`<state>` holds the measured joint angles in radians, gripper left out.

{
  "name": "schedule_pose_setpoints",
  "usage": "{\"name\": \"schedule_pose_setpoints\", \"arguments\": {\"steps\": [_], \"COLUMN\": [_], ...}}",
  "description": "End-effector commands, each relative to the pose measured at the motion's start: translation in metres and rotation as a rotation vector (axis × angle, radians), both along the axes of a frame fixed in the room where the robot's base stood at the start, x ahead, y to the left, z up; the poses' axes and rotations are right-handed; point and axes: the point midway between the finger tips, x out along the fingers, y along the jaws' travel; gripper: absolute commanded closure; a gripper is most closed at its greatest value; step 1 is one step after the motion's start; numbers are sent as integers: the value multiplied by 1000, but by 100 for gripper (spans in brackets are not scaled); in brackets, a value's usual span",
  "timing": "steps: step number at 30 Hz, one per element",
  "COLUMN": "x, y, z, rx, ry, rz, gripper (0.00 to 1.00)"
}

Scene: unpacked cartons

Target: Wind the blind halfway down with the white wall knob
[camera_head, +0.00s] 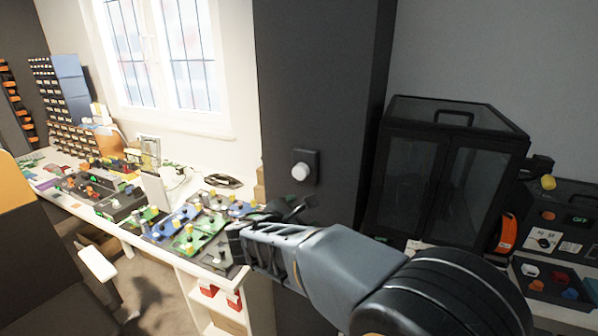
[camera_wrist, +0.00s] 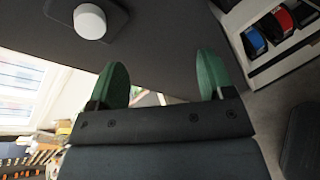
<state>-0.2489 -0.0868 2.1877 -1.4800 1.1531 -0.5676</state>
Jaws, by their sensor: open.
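The white wall knob (camera_head: 300,171) sits on a dark square plate on the dark pillar, in the middle of the head view. It also shows at the top left of the wrist view (camera_wrist: 90,21). My gripper (camera_head: 272,212) is below the knob and a little to its left in the head view. In the wrist view my gripper (camera_wrist: 162,80) has its two green fingers apart, with nothing between them, and the knob lies outside them, beyond the left finger. The window (camera_head: 165,55) is bright at upper left; no blind shows over its visible part, and its top is cut off.
A white workbench (camera_head: 225,180) crowded with circuit boards and small parts runs along the left, close to my gripper. A dark glass-fronted cabinet (camera_head: 437,180) stands right of the pillar. A dark chair (camera_head: 45,250) is at lower left.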

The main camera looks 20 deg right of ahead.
Motion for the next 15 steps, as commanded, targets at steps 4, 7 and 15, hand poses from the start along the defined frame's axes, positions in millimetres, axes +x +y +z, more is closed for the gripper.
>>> {"name": "schedule_pose_setpoints", "arguments": {"steps": [4, 7, 15], "x": [31, 43, 69], "y": [21, 31, 16], "z": [21, 29, 36], "rx": [-236, -330, -393], "ry": [36, 45, 52], "rz": [128, 174, 200], "gripper": [25, 25, 25]}}
